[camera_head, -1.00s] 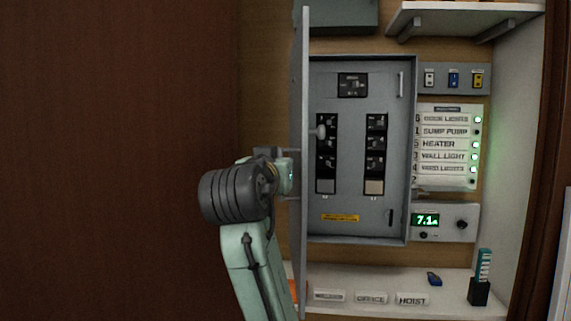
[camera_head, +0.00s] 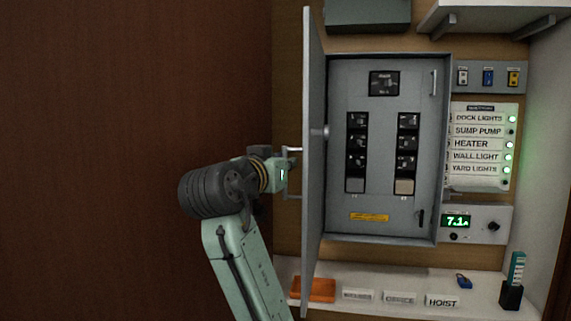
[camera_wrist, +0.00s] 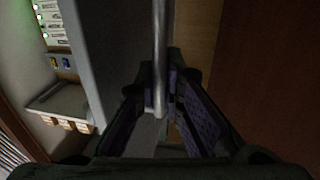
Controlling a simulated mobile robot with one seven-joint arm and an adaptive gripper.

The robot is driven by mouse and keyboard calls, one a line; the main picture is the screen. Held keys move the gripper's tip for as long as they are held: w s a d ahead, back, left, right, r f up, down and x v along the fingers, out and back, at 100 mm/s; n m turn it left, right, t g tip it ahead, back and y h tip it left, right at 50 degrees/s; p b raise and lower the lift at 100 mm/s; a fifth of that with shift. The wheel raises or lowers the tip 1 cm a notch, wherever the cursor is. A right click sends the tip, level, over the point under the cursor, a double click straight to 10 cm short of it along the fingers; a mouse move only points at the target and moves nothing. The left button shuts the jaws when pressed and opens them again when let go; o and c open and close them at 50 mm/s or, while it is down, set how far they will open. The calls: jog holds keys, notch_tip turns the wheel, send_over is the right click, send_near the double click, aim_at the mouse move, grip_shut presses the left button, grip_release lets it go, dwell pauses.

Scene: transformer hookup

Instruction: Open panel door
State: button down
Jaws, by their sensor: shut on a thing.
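The grey panel door (camera_head: 313,160) stands wide open, swung out to the left of the panel box (camera_head: 386,150), and is seen nearly edge-on in the head view. The breakers and the inner face of the box are in plain sight. A bar handle (camera_head: 294,149) sits on the door's outer side. My gripper (camera_head: 287,172) is at that handle, left of the door. In the wrist view my gripper (camera_wrist: 162,105) has its two pads closed around the metal handle bar (camera_wrist: 160,50), with the grey door (camera_wrist: 105,60) just left of it.
A shelf below the box holds an orange object (camera_head: 313,289), label plates such as HOIST (camera_head: 443,301), and a black holder (camera_head: 511,295). A labelled indicator board (camera_head: 483,147) and a meter (camera_head: 476,224) are right of the box. The brown area at left is clear.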

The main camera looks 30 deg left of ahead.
jog(key=c, duration=2)
grip_release()
jog(key=shift+o, duration=0.2)
jog(key=s+d, duration=0.1)
jog(key=s, duration=1.1)
